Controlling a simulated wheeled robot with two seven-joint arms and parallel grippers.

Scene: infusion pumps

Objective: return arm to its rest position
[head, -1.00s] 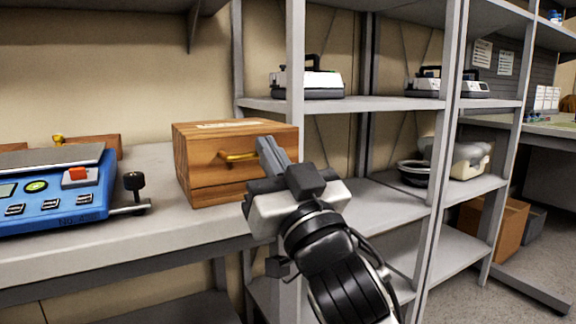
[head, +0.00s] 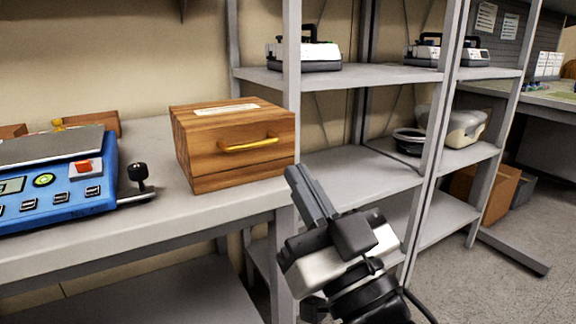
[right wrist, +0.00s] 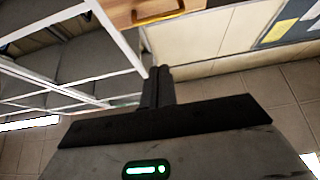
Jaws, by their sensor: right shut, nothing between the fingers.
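My right gripper (head: 308,192) is in the lower middle of the head view, in front of the bench edge and just below and right of the wooden box. Its fingers are together and hold nothing. The fingers also show in the right wrist view (right wrist: 158,72), closed, with the floor and shelf frame beyond them. The wooden box (head: 215,155) with a yellow handle (head: 248,145) stands on the bench, apart from the gripper, and its drawer front looks shut. My left gripper is not in the head view.
A blue device (head: 65,198) with a black knob stands on the bench (head: 140,229) at left. Grey shelving (head: 350,177) stands to the right, with white-and-black devices (head: 304,57) on its upper shelf and a pale bulky item (head: 462,128) lower. Open floor (head: 480,295) lies at lower right.

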